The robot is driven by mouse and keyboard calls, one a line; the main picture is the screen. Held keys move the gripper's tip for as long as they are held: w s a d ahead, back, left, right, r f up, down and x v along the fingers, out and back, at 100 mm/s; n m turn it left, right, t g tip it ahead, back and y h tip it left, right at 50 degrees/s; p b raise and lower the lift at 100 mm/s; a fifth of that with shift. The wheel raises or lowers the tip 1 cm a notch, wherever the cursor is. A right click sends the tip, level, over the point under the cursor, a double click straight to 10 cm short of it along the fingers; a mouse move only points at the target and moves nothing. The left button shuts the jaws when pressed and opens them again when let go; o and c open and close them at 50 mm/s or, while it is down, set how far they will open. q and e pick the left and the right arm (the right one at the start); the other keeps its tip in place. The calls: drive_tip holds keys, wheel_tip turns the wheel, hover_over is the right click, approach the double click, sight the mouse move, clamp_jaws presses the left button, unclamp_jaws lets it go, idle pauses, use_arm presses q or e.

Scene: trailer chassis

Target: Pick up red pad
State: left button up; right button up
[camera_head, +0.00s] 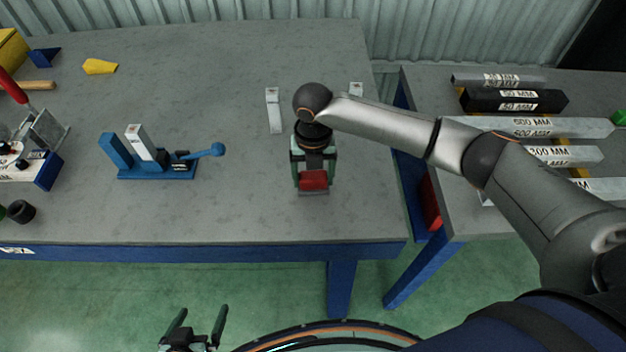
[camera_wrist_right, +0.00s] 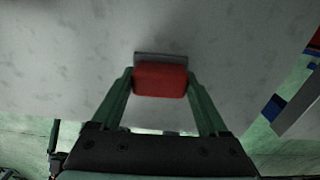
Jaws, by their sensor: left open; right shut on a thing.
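The red pad (camera_head: 313,180) is a small red block with a grey edge, near the front right of the grey workbench. My right gripper (camera_head: 313,176) is over it, seen from above with its green fingers pointing down. In the right wrist view the red pad (camera_wrist_right: 160,79) sits between the two green fingertips of the right gripper (camera_wrist_right: 160,88), which touch its sides. I cannot tell whether the pad is clear of the bench. My left gripper (camera_head: 195,328) is open and empty, low in front of the bench over the green floor.
A blue clamp fixture (camera_head: 158,172) with a grey block stands left on the workbench (camera_head: 230,220). A grey bar (camera_head: 273,111) lies behind the right gripper. A second table at right holds several labelled metal bars (camera_head: 540,126). The bench middle is clear.

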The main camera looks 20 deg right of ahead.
drive_tip(key=c, duration=0.4)
drive_tip(key=shift+r, duration=0.1)
drive_tip(key=shift+r, duration=0.5)
drive_tip(key=s+a+r, duration=0.9)
drive_tip(key=s+r, duration=0.1)
drive_tip(key=r, duration=0.2)
drive_tip(key=shift+a, duration=0.4)
drive_tip(key=shift+f, duration=0.1)
